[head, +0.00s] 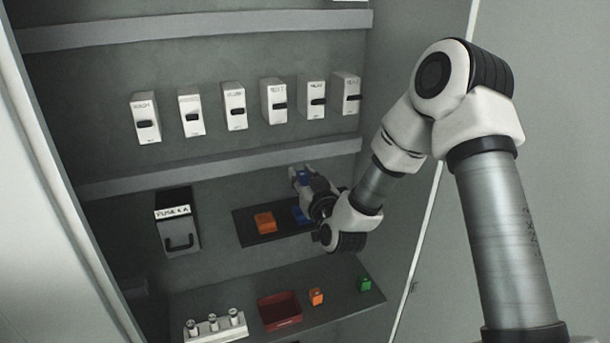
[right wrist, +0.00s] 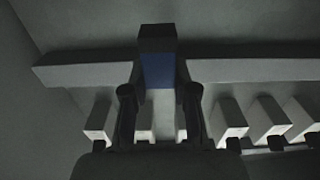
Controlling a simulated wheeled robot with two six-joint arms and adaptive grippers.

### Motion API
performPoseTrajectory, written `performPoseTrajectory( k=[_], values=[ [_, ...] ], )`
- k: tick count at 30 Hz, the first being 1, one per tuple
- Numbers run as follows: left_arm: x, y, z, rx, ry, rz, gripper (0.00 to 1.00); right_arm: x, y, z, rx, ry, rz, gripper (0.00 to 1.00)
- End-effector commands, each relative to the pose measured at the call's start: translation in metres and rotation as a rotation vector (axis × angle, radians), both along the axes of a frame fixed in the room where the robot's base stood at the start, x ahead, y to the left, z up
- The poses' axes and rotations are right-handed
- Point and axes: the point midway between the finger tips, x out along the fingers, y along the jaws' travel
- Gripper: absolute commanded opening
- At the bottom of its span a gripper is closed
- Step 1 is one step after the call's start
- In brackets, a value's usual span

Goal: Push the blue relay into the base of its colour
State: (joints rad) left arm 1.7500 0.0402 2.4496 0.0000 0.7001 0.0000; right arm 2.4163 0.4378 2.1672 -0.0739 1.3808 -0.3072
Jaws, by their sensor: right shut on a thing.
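The blue relay (right wrist: 158,72) is between the two fingers of my right gripper (right wrist: 160,92), in the middle of the right wrist view; its upper end looks dark. In the head view my right gripper (head: 299,174) is shut on the relay (head: 304,178), which is largely hidden by the fingers. The blue base (head: 299,215) shows on the dark panel (head: 250,236), partly covered by my gripper and wrist. In the head view the relay appears above the base and apart from it. My left gripper is not in view.
An orange base (head: 265,222) is left of the blue one. A fuse box (head: 178,232) hangs further left. On the shelf (head: 345,305) below are a red tray (head: 280,312), an orange relay (head: 316,297) and a green relay (head: 365,284). A grey rail (head: 230,164) and white breakers (head: 273,100) are above.

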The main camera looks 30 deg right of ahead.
Motion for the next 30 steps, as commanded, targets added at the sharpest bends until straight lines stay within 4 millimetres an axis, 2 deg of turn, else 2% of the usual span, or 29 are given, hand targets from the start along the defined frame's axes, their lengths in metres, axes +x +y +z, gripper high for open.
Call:
performPoseTrajectory(
  k=[1, 3, 10, 30],
  values=[
    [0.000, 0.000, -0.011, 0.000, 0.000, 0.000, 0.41, 0.000, 0.000, -0.012, 0.000, 0.000, 0.000, 0.00],
    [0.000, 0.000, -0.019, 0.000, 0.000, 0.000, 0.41, 0.000, 0.000, -0.020, 0.000, 0.000, 0.000, 0.00],
    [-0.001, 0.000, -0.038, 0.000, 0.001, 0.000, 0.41, 0.000, 0.000, -0.042, 0.000, -0.001, 0.000, 0.00],
    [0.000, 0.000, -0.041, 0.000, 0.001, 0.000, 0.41, 0.000, 0.000, -0.045, 0.000, -0.001, 0.000, 0.00]
  ],
)
